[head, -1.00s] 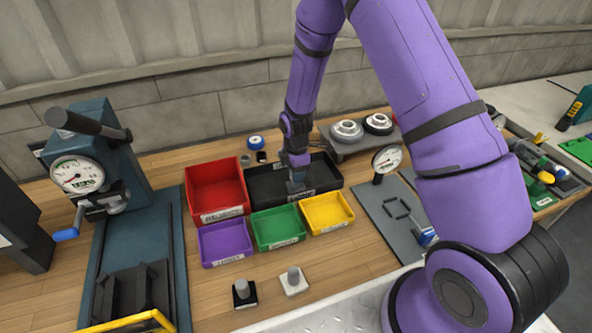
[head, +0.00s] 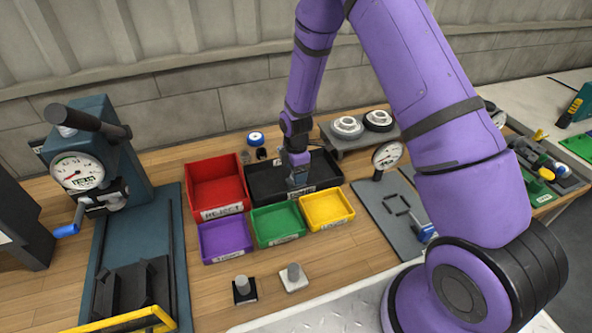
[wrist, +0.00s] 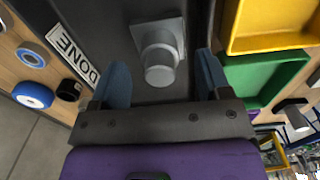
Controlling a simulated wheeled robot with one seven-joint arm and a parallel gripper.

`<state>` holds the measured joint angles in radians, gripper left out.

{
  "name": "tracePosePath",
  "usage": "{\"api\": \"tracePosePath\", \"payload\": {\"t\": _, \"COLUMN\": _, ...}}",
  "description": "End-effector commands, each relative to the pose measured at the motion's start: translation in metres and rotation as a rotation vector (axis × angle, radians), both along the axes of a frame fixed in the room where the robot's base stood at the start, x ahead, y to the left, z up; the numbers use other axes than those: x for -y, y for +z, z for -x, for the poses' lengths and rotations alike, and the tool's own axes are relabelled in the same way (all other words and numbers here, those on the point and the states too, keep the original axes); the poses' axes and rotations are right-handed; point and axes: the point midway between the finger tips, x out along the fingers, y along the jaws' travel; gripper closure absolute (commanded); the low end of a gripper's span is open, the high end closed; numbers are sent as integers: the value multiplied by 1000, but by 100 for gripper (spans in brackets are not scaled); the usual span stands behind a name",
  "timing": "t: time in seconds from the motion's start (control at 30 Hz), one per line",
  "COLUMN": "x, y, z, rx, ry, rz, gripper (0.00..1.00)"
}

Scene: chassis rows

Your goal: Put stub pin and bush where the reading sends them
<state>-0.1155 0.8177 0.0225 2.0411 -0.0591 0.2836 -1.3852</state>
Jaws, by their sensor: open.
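My gripper (head: 298,183) is low over the black tray (head: 262,190), near its front right part. In the wrist view my gripper (wrist: 160,82) is open, with one finger on each side of a grey cylinder on a square base (wrist: 160,62) in the tray, marked DONE. I cannot tell whether this piece is the stub pin or the bush. Two similar grey pins stand upright in front of the bins, one on a black base (head: 244,290) and one on a white base (head: 293,278). The dial on the press (head: 76,171) is too small to read.
Red REJECT (head: 222,212), purple (head: 226,241), green (head: 277,225) and yellow bins (head: 327,210) border the black tray. A blue-white ring (head: 256,138) lies behind it. A dial gauge (head: 388,155) stands at right. Bare wood (head: 340,255) lies in front.

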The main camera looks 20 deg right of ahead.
Motion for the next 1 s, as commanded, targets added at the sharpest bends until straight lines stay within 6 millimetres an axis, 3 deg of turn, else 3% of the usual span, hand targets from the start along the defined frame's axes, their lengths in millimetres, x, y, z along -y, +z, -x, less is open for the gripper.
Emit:
{"api": "tracePosePath", "payload": {"t": 0.17, "x": 0, "y": 16, "z": -1, "rx": 4, "ry": -1, "rz": -1, "gripper": 29}}
{"api": "tracePosePath", "payload": {"t": 0.6, "x": 0, "y": 90, "z": -1, "rx": 4, "ry": -1, "rz": -1, "gripper": 29}}
{"api": "tracePosePath", "payload": {"t": 0.8, "x": 0, "y": 105, "z": 0, "rx": 2, "ry": 0, "rz": 0, "gripper": 29}}
{"api": "tracePosePath", "payload": {"t": 1.0, "x": 0, "y": 107, "z": 0, "rx": 0, "ry": 0, "rz": 0, "gripper": 29}}
